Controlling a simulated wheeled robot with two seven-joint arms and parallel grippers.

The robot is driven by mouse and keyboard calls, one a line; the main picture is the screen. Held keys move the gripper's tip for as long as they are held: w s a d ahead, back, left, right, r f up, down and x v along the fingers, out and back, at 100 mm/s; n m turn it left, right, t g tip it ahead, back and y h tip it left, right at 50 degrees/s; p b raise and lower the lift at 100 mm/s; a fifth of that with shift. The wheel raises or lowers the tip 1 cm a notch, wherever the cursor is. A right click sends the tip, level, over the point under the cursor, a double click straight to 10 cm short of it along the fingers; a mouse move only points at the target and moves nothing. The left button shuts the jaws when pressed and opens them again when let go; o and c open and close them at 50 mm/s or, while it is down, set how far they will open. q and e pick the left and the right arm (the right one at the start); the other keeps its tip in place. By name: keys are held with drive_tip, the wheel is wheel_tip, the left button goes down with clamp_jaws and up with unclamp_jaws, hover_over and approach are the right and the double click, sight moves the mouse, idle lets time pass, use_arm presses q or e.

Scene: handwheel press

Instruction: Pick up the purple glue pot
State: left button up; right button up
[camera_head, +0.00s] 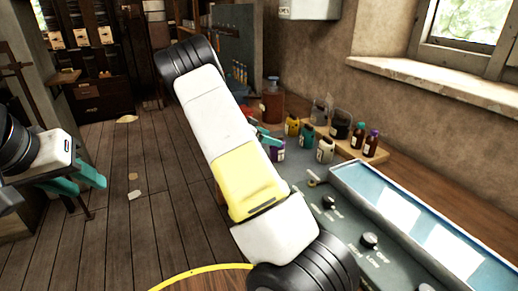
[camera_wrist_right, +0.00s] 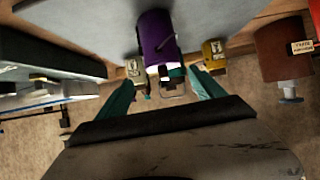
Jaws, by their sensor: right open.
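The purple glue pot (camera_wrist_right: 156,32) shows upside down in the right wrist view, its pale cap toward the gripper. In the head view the pot (camera_head: 278,152) stands on the bench just right of my arm, partly hidden. My right gripper (camera_wrist_right: 163,80) is open, with its teal fingers apart on either side of the pot's cap end. I cannot tell whether they touch it. In the head view this gripper is mostly hidden behind my arm. My left gripper (camera_head: 95,194) is open and empty at the left, over the floor and away from the bench.
Yellow pots (camera_head: 291,126), a pale pot (camera_head: 325,151) and dark bottles (camera_head: 371,144) stand close to the right of the purple pot. A brown jar (camera_head: 272,102) is behind. A control panel (camera_head: 345,222) and a long blue tray (camera_head: 430,228) lie nearer at right.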

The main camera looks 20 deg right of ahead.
sight(283, 140)
drive_tip(key=x, duration=0.8)
drive_tip(key=shift+w, duration=0.35)
clamp_jaws()
